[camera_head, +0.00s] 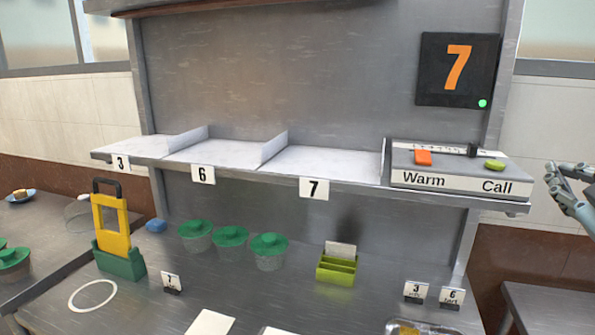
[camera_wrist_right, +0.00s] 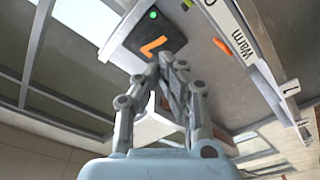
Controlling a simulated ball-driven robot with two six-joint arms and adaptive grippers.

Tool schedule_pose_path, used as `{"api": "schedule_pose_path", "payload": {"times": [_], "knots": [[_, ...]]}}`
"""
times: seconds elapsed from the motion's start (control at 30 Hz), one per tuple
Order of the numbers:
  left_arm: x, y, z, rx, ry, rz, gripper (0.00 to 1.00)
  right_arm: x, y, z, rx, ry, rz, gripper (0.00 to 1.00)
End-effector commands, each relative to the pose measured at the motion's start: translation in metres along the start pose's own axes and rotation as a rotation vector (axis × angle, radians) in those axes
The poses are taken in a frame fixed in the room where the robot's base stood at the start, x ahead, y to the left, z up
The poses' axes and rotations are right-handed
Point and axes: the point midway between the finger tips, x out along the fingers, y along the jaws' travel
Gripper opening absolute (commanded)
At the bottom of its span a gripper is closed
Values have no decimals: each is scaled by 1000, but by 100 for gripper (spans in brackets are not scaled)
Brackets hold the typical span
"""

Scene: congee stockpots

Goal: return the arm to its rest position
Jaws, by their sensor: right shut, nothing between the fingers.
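My right gripper (camera_head: 556,180) is at the right edge of the head view, just right of the Warm/Call control panel (camera_head: 455,183) and apart from it. In the right wrist view my right gripper (camera_wrist_right: 166,62) has its fingertips together with nothing between them. Behind the fingertips is the black display (camera_head: 458,70) with an orange 7 and a green light, which also shows in the wrist view (camera_wrist_right: 140,35). The panel has an orange control (camera_head: 423,157) and a green button (camera_head: 494,165). My left gripper is not in view.
The shelf (camera_head: 240,172) has bays labelled 3, 6 and 7, all empty. Below, the counter (camera_head: 220,285) holds green-lidded pots (camera_head: 231,238), a yellow-and-green stand (camera_head: 112,235), a lime-green card box (camera_head: 337,268) and number cards. Another table (camera_head: 550,300) stands at the lower right.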

Motion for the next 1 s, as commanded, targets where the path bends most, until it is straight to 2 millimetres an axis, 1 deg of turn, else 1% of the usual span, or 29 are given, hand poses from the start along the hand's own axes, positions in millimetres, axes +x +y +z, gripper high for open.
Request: {"api": "schedule_pose_path", "payload": {"times": [0.03, 0.07, 0.1, 0.17, 0.2, 0.23, 0.27, 0.3, 0.37, 0.4, 0.47, 0.5, 0.57, 0.6, 0.63, 0.7, 0.77, 0.8, 0.87, 0.97, 1.0], "knots": [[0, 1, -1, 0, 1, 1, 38, -24, -20, 31, 89, -162, -51, 0], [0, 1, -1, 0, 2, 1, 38, -38, -32, 48, 130, -253, -84, 0], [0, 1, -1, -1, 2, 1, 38, -58, -48, 66, 179, -365, -132, 0], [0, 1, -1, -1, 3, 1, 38, -88, -71, 88, 235, -511, -207, 0], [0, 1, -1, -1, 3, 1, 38, -108, -84, 97, 264, -593, -256, 0], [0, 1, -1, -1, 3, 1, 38, -123, -94, 104, 284, -651, -293, 0], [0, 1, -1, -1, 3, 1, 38, -136, -102, 108, 299, -699, -327, 0], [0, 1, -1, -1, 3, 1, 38, -154, -112, 113, 317, -761, -372, 0], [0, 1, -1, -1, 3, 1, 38, -180, -126, 118, 342, -845, -439, 0], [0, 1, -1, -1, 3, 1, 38, -196, -134, 119, 354, -893, -482, 0], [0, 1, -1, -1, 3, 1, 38, -220, -145, 120, 373, -962, -546, 0], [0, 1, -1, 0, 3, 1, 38, -235, -151, 120, 382, -1004, -589, 0], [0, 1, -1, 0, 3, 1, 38, -258, -160, 118, 396, -1063, -653, 0], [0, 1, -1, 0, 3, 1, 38, -273, -165, 116, 404, -1100, -696, 0], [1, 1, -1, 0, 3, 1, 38, -283, -169, 116, 407, -1125, -724, 0], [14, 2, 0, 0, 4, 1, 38, -274, -195, 145, 400, -1129, -714, 0], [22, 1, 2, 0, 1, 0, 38, -271, -213, 164, 399, -1135, -714, 0], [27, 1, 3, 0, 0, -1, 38, -270, -226, 177, 398, -1140, -714, 0], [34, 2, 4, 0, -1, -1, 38, -269, -245, 198, 397, -1149, -715, 0], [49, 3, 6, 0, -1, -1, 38, -270, -281, 238, 395, -1166, -716, 0], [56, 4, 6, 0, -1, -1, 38, -272, -297, 256, 394, -1173, -717, 0]]}}
